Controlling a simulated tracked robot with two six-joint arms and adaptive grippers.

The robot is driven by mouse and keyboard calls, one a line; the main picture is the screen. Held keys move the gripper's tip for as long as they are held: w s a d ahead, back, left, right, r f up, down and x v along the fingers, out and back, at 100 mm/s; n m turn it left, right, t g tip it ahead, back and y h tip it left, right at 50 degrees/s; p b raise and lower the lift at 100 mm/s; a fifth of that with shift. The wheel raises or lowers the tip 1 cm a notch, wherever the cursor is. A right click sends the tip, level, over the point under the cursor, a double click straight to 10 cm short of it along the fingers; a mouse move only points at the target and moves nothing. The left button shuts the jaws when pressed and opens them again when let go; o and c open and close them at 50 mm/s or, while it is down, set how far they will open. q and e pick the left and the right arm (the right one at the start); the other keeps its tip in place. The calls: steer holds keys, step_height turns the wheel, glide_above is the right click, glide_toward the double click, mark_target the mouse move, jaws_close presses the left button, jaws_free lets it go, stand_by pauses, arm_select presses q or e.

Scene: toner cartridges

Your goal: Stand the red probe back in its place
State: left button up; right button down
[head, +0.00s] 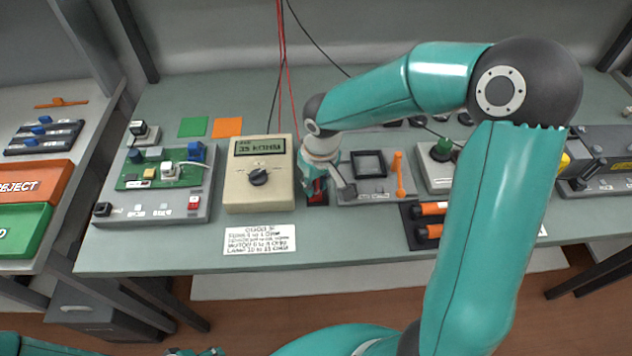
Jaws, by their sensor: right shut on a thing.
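My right gripper (317,183) points down just right of the beige meter (277,195), close above the bench. It is shut, and its fingers and wrist hide most of what it holds. A bit of red shows at the fingers, and a red lead runs down from above behind the meter toward them, so the held thing appears to be the red probe. A small dark block with red on it (317,198) sits right under the fingers. I cannot tell whether the probe touches it. My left gripper (195,352) only just shows at the bottom edge, its jaws unclear.
The meter reads about 35 KOHM. A board with a green circuit (160,176) lies left, and a grey plate with a black frame and orange tool (398,175) lies right. A printed card (259,240) lies in front. Orange-ended cylinders (428,231) lie near the front edge.

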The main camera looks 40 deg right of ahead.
steer(key=c, duration=0.9)
jaws_free()
steer(key=shift+c, duration=0.2)
steer(key=shift+r, duration=0.1)
step_height(320, 180, up, 12)
steer(key=s, duration=0.1)
steer(key=shift+s+f, duration=0.2)
steer(key=shift+s, duration=0.1)
steer(key=shift+r, duration=0.15)
